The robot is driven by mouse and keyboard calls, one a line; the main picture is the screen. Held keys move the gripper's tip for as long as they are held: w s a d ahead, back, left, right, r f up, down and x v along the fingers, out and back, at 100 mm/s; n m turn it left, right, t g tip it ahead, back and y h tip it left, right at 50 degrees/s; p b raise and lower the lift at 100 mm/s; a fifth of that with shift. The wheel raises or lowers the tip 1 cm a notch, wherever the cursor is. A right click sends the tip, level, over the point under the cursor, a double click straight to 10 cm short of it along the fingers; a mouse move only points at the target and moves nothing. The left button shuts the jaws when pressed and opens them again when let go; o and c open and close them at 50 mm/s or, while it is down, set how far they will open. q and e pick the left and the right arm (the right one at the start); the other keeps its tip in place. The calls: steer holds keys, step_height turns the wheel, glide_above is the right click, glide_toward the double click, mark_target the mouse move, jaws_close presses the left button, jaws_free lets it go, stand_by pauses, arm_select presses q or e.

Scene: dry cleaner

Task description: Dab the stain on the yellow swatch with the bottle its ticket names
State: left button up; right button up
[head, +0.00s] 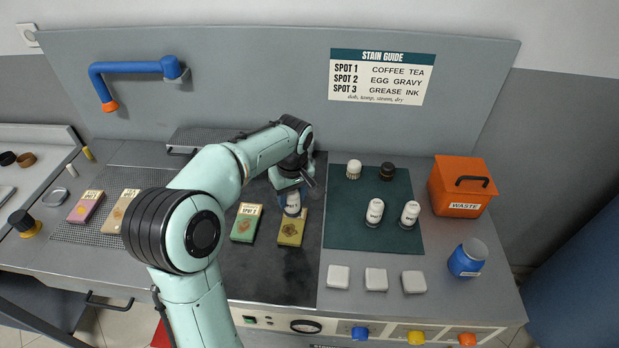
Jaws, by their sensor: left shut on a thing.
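The yellow swatch (288,240) lies on the dark board in the middle, with a brown stain on it. My left gripper (291,192) is shut on a white bottle (293,207) and holds it at the swatch's upper end. I cannot tell whether the bottle touches the swatch, and its label is not readable. The gripper and bottle hide the swatch's ticket. Two other white bottles, a left one (374,212) and a right one (410,215), stand on the green mat (345,232). The stain guide (378,77) on the back panel lists Spot 1, 2 and 3. My right gripper is not in view.
A green swatch (245,224) lies just left of the yellow one. Pink (86,206) and tan (119,211) swatches lie further left. White pads (376,279) lie in front of the mat. An orange waste box (461,187) and blue tub (467,259) stand right.

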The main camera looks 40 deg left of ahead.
mark_target(290, 213)
arm_select(q)
steer(key=shift+s+f, duration=0.4)
steer(key=shift+s, duration=0.05)
steer(key=shift+s+f+b, duration=0.1)
steer(key=shift+f+b, duration=1.35)
steer(key=shift+f, duration=1.45)
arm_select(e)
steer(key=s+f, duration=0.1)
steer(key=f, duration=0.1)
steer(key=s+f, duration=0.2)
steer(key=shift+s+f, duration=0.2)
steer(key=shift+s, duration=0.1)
arm_select(q)
steer(key=shift+f+b, duration=0.55)
steer(key=shift+f, duration=0.05)
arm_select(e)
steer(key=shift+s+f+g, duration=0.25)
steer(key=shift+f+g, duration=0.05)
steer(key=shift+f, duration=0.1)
arm_select(q)
steer(key=shift+r, duration=0.15)
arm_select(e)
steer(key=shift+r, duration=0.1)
